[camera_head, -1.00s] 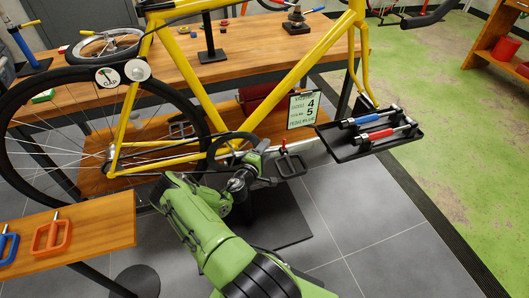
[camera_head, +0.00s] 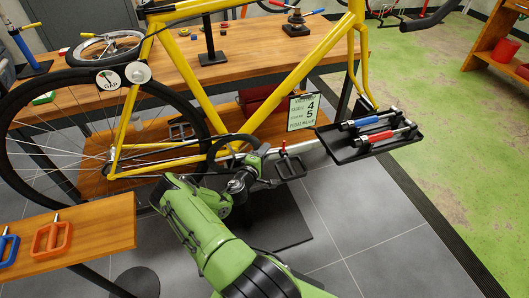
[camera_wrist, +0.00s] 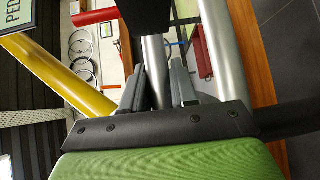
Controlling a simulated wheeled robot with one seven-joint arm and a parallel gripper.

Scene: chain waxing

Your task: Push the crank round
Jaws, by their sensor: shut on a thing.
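A yellow bicycle frame (camera_head: 290,82) stands across the head view with its black-tyred wheel (camera_head: 96,68) at the left. The chain area and crank lie low on the frame, largely hidden by my arm. My gripper (camera_head: 248,163) is at this low part, beside the frame. In the wrist view my gripper (camera_wrist: 158,88) has its two grey fingers closed about a silver bar (camera_wrist: 153,62), which looks like part of the crank. A black block covers the bar's far end. A black pedal (camera_head: 290,168) shows just right of my gripper.
A black tray (camera_head: 350,154) with blue-handled and red-handled tools is at the right. A sign (camera_head: 303,111) hangs behind the frame. A wooden workbench (camera_head: 170,62) is behind, and a smaller wooden table (camera_head: 100,222) is at the lower left. Grey floor at the lower right is free.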

